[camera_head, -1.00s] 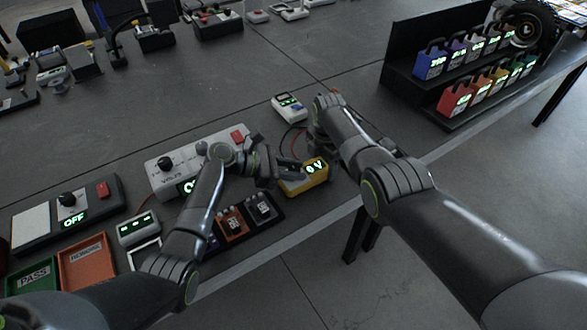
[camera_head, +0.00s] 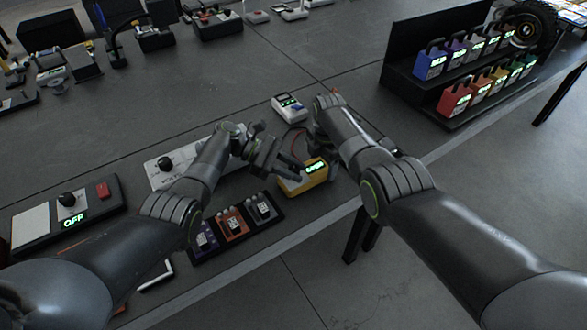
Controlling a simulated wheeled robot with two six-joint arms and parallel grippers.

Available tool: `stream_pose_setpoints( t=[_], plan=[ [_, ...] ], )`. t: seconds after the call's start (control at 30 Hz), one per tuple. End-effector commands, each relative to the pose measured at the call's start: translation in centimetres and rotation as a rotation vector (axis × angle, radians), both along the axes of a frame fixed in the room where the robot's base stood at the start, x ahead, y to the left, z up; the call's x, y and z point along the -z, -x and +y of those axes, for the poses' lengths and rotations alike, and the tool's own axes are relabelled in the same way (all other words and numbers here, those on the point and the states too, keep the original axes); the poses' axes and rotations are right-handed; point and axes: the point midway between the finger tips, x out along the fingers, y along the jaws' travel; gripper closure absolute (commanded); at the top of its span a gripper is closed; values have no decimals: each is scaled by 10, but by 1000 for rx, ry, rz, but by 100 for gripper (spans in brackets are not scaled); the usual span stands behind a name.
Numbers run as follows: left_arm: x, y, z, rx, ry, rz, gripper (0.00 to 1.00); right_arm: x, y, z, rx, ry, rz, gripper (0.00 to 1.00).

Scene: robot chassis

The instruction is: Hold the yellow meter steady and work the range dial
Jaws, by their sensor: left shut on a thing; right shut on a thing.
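The yellow meter (camera_head: 304,187) lies near the table's front edge. Its green display faces up and seems to read OPEN, though the letters are small. My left gripper (camera_head: 288,168) comes in from the left, tilted, with its jaws shut at the top of the meter, where the range dial is hidden under the fingers. My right gripper (camera_head: 321,156) is at the far right side of the meter, shut on its body and partly hidden by my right arm.
A white volts box (camera_head: 165,168) is left of the meter, partly behind my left arm. A dark tray (camera_head: 277,222) with small parts lies in front. A white handheld device (camera_head: 289,107) and a red lead are behind. Coloured tagged blocks stand on a black rack (camera_head: 395,85) at right.

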Motion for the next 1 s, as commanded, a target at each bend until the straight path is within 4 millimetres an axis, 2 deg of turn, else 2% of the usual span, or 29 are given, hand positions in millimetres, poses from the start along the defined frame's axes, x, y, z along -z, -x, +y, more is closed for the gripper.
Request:
stream_pose_setpoints(
  t=[0.4, 0.43, 0.57, 0.87, 1.0],
  plan=[
    [2, 0, 2, 0, -4, 1, 95, 0, 1, 2, -5, -1, 5, 64],
    [2, 0, 2, 0, -4, 1, 68, 0, 1, 2, -5, -2, 4, 64],
    [2, 0, 1, 1, -3, 1, 51, 0, 1, 1, -3, -1, 3, 64],
    [0, 0, 2, 3, -1, 1, 50, 0, 0, 0, -1, -1, 2, 64],
    [-4, -3, 13, 2, -3, -1, 50, 0, 0, 0, -1, 0, 1, 64]
  ],
)
